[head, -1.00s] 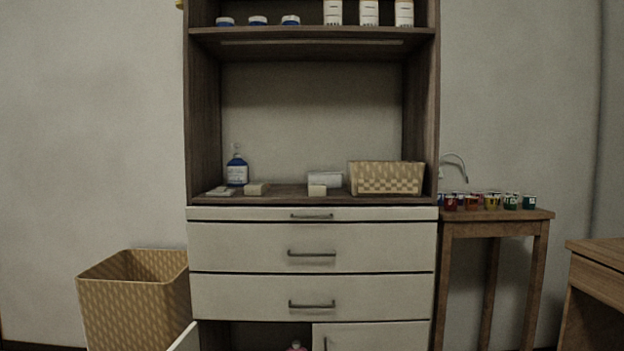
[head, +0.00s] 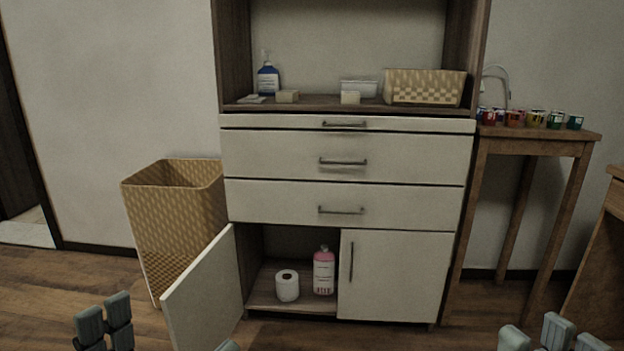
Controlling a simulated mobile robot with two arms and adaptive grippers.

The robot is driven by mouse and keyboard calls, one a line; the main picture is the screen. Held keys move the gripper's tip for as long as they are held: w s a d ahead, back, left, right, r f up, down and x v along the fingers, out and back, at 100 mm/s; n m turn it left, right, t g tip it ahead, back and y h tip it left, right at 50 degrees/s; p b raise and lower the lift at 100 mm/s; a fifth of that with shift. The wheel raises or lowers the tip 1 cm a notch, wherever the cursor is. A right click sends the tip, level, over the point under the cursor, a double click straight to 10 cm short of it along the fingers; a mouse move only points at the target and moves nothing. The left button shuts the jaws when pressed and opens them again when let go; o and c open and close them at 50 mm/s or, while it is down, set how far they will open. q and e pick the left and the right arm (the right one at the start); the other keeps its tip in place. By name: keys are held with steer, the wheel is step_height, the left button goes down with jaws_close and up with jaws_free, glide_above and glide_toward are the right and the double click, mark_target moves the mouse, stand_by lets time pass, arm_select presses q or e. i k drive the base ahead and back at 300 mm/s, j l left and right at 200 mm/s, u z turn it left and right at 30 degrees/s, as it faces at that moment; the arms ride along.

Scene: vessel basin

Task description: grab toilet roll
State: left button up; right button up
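A white toilet roll (head: 287,286) stands upright on the floor of the open lower left compartment of the cabinet. A pink bottle (head: 323,271) stands to its right. The left cabinet door (head: 203,294) is swung open toward me. My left gripper (head: 104,325) shows at the bottom left, in front of and left of the door, well apart from the roll. My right gripper (head: 552,338) shows at the bottom right edge, far from the roll. Both are cut off by the frame, and I see nothing held in either.
The right lower door (head: 395,276) and the drawers (head: 343,157) are shut. A tall woven basket (head: 178,212) stands left of the cabinet. A wooden stand (head: 540,135) with small coloured jars is to the right. Wooden floor (head: 60,285) is clear at the left.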

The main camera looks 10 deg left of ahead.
mark_target(287, 280)
steer(key=i+j+u, duration=0.35)
steer(key=i, duration=0.2)
steer(key=i+u, duration=0.35)
steer(key=i, duration=0.2)
steer(key=i+u, duration=0.35)
steer(key=i, duration=0.2)
